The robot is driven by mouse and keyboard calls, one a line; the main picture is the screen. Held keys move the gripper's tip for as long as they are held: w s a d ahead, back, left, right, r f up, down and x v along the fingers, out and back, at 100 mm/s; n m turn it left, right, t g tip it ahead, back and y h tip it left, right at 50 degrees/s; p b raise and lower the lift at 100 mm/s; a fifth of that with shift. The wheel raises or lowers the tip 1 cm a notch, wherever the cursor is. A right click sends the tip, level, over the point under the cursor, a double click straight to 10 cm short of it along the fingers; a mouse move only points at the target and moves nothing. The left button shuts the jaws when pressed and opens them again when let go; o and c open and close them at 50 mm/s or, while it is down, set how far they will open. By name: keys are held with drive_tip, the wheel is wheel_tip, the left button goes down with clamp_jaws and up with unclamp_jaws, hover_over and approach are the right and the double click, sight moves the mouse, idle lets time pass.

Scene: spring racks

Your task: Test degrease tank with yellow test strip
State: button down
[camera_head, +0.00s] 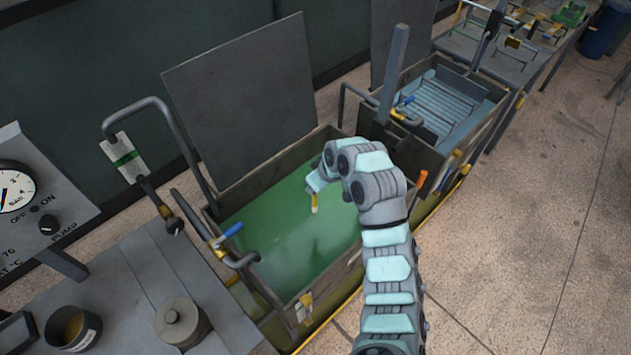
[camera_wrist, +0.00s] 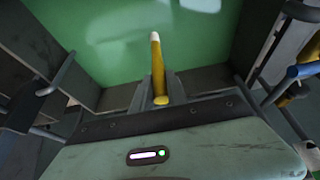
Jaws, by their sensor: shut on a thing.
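The yellow test strip (camera_head: 315,202) has a pale white tip and hangs below my gripper (camera_head: 314,190) in the head view. In the wrist view the strip (camera_wrist: 157,70) stands between the grey fingers of my gripper (camera_wrist: 158,92), which is shut on it. Its pale tip points away from the gripper, toward the green liquid. The degrease tank (camera_head: 354,263) is the near open tank filled with green liquid (camera_head: 270,245). The strip is over the liquid. I cannot tell for sure whether its tip touches the surface.
A raised grey lid (camera_head: 245,100) stands behind the tank. Bent pipes with a blue-handled valve (camera_head: 228,234) line its left side. A second tank with bluish liquid (camera_head: 445,105) stands behind right. A gauge panel (camera_head: 20,200) and round cans (camera_head: 73,328) are at left. Floor at right is clear.

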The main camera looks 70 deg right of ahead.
wheel_tip(320, 180, down, 16)
drive_tip(key=b, duration=0.9)
idle(2.2)
wheel_tip(320, 180, up, 20)
drive_tip(key=p, duration=1.1)
drive_tip(key=shift+p, duration=0.35)
